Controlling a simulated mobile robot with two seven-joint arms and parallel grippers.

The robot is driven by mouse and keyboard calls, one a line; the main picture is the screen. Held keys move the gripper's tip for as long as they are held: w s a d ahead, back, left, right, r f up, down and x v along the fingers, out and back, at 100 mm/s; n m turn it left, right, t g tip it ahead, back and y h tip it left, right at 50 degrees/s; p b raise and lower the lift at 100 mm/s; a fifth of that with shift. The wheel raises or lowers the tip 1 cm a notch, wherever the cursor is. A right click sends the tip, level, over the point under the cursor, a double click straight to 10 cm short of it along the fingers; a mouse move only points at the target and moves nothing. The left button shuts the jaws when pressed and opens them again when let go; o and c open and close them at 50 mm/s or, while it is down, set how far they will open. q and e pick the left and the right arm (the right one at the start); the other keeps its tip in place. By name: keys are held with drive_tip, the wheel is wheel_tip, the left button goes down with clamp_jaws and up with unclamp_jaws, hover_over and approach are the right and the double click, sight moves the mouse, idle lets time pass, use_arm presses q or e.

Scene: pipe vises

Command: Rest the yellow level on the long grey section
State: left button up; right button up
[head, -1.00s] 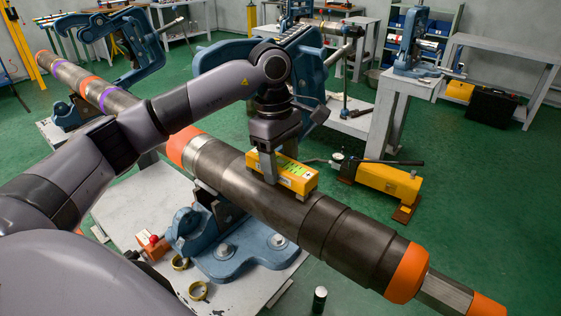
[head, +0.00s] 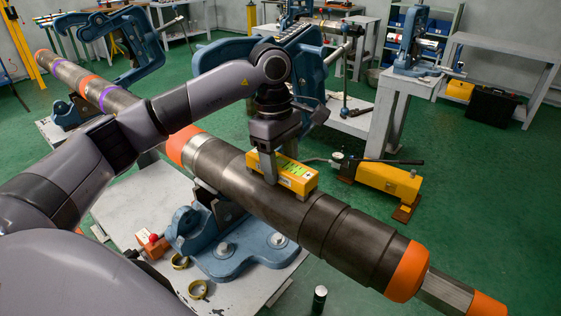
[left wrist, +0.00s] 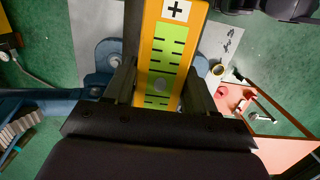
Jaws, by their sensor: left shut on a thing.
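The yellow level (head: 297,174) is a short yellow block with a green face on top. It lies along the upper side of the long grey section (head: 245,180), a thick dark pipe with orange ends, and appears to touch it. My left gripper (head: 270,172) comes down from above and is shut on the level near its left end. In the left wrist view the level (left wrist: 170,55) lies between the two fingers, with a black plus mark on its far end. The level's underside is hidden. My right gripper is not in view.
A blue pipe vise (head: 225,245) on a grey bench (head: 130,205) supports the pipe. Brass rings (head: 198,290) and an orange-red tool (head: 152,246) lie on the bench. A yellow hand pump (head: 388,178) stands right of the pipe.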

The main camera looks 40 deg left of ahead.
use_arm(q)
drive_tip(key=shift+f, duration=0.2)
drive_tip(key=o, duration=1.4)
drive_tip(key=shift+o, duration=0.2)
drive_tip(key=shift+r+p, duration=2.45)
drive_tip(key=shift+r, duration=1.05)
